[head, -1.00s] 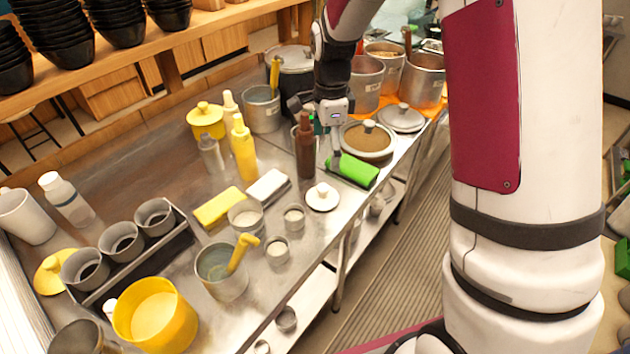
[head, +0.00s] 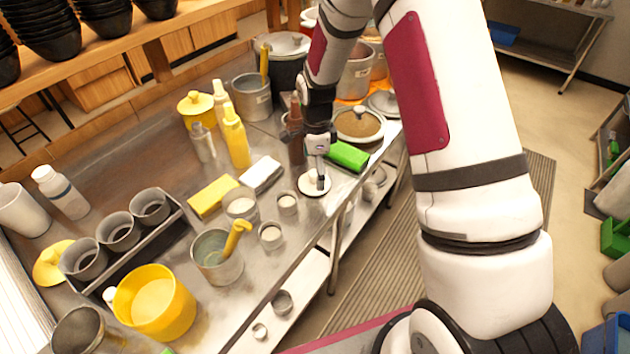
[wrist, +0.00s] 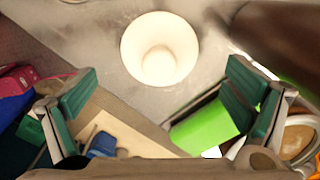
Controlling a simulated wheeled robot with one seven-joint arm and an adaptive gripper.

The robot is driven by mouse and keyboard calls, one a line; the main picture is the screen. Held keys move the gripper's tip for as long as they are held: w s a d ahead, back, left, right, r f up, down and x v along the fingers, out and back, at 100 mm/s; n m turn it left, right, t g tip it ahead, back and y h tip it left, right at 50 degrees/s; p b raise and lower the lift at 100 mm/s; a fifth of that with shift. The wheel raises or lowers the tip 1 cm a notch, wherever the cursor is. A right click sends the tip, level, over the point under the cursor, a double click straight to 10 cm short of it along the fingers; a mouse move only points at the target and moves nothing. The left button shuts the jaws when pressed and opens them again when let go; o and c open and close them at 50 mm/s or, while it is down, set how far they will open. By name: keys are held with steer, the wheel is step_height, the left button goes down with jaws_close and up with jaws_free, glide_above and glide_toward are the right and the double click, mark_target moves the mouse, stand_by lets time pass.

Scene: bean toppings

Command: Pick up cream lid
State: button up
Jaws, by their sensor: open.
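The cream lid (head: 310,187) is a small round pale disc with a knob, lying flat on the steel counter near its front edge. In the wrist view the lid (wrist: 160,48) shows at the top centre, with its knob facing the camera. My gripper (head: 318,180) is over the lid in the head view and hides part of it. In the wrist view my gripper (wrist: 157,100) has its green-padded fingers wide apart, with nothing between the pads. Whether a finger touches the lid cannot be told.
A green block (head: 348,156) lies just right of the lid. A brown bottle (head: 296,140) stands behind it. A white block (head: 261,173) and small cups (head: 287,203) are to the left. The counter's front edge is close by.

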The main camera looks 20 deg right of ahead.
steer(key=shift+f, duration=1.45)
steer(key=c, duration=1.5)
steer(key=shift+s, duration=0.1)
steer(key=shift+c, duration=0.2)
